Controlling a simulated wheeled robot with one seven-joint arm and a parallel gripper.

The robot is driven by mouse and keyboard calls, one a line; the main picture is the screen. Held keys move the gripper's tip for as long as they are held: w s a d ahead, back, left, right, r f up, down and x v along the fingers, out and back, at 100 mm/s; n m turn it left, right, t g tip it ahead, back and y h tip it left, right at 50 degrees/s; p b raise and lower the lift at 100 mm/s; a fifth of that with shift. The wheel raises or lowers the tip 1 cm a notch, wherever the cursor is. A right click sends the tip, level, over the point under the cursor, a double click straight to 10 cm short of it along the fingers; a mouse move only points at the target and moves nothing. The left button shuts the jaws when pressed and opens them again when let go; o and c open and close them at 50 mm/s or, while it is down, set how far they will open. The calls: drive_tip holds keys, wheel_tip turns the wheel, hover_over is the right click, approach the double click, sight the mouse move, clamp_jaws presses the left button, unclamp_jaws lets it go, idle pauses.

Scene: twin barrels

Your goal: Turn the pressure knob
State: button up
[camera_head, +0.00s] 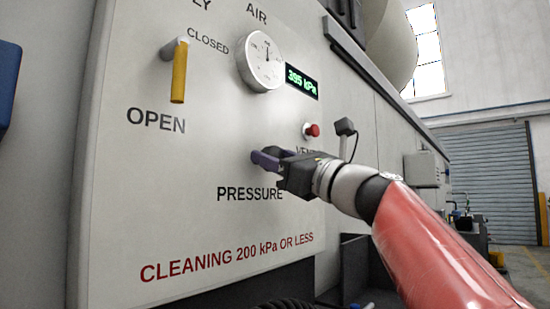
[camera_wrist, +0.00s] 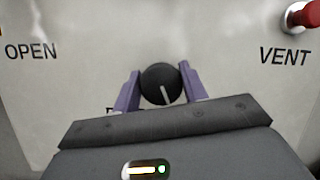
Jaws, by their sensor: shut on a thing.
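The pressure knob (camera_wrist: 160,84) is a round black knob with a white pointer line. In the wrist view the line points down and slightly right. My gripper (camera_wrist: 159,90) has its two purple fingers on either side of the knob, shut on it. In the head view my gripper (camera_head: 262,158) reaches the panel just above the word PRESSURE, and the fingers mostly hide the knob. A green display (camera_head: 301,82) reads 395 kPa. A round white air gauge (camera_head: 261,62) sits to its left.
A yellow lever (camera_head: 179,72) hangs down between CLOSED and OPEN labels. A red vent button (camera_head: 312,130) is above my gripper and also shows in the wrist view (camera_wrist: 303,15). Red text on the panel (camera_head: 200,258) reads CLEANING 200 kPa OR LESS.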

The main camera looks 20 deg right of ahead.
drive_tip(key=shift+n+g+y, duration=0.3)
drive_tip(key=shift+n, duration=0.2)
drive_tip(key=n+g+y, duration=0.1)
drive_tip(key=n, duration=0.1)
drive_tip(key=n+g+p, duration=0.1)
drive_tip(key=n, duration=0.2)
drive_tip(key=shift+r+n+y, duration=0.1)
drive_tip(key=shift+n+y, duration=0.2)
drive_tip(key=shift+y, duration=0.1)
drive_tip(key=n+g, duration=0.1)
drive_tip(key=n, duration=0.2)
drive_tip(key=n+g+y, duration=0.1)
drive_tip(key=n, duration=0.2)
drive_tip(key=shift+g+p, duration=0.3)
drive_tip(key=shift+p, duration=0.1)
drive_tip(key=n+g, duration=0.1)
drive_tip(key=n, duration=0.2)
drive_tip(key=n+g, duration=0.1)
drive_tip(key=n, duration=0.2)
drive_tip(key=shift+g, duration=0.3)
drive_tip(key=shift+f+n+g+h, duration=0.1)
drive_tip(key=shift+n+g+h, duration=0.25)
drive_tip(key=shift+n, duration=0.8)
drive_tip(key=shift+f+n+g+h, duration=0.15)
drive_tip(key=shift+n+h, duration=0.3)
drive_tip(key=shift+n, duration=0.7)
drive_tip(key=o, duration=1)
drive_tip(key=shift+c, duration=0.2)
